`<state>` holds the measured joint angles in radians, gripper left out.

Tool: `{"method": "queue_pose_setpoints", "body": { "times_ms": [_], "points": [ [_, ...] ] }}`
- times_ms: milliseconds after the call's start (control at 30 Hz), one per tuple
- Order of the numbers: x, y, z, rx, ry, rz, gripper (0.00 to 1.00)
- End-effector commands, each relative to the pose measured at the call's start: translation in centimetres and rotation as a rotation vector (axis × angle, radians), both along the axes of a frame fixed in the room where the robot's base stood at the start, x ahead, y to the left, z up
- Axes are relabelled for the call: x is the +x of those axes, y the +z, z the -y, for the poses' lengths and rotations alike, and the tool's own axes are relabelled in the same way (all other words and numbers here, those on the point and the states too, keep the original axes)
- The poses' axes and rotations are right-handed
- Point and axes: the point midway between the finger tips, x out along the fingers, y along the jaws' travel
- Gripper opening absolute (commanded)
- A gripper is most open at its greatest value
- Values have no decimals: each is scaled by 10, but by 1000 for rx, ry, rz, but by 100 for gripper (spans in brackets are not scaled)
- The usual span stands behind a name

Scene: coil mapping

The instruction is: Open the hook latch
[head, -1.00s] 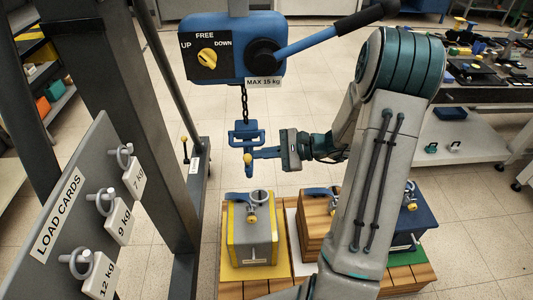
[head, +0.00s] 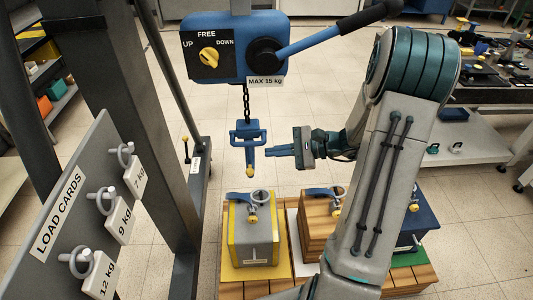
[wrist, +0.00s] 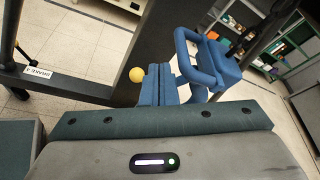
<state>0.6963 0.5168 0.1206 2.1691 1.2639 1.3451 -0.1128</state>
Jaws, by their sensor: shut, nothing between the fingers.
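The blue hook (head: 248,135) hangs on a chain below the blue hoist. A blue latch piece with a yellow knob (head: 250,173) points down at its lower end. In the wrist view the hook's blue loop (wrist: 200,65) is right of centre, and the yellow knob (wrist: 137,75) is left of my fingertips. My gripper (head: 268,151) is shut and empty, just right of the hook, with a small gap showing in the head view. The blue fingers (wrist: 159,85) lie together in the wrist view. How far the latch is swung open is hard to tell.
The blue hoist (head: 232,48) has a selector and a long lever (head: 330,35). Below stand a grey-yellow load box (head: 253,235), a wooden box (head: 317,225) and a dark blue box (head: 420,222) on pallets. The load card board (head: 75,200) is at left.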

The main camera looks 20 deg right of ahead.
Motion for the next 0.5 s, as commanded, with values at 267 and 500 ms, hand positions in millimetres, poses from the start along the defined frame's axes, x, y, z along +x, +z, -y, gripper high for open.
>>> {"method": "queue_pose_setpoints", "body": {
  "times_ms": [267,500],
  "points": [
    [-26,16,58,-2,-3,2,0],
    [-40,26,88,-1,-1,1,0]
  ]
}}
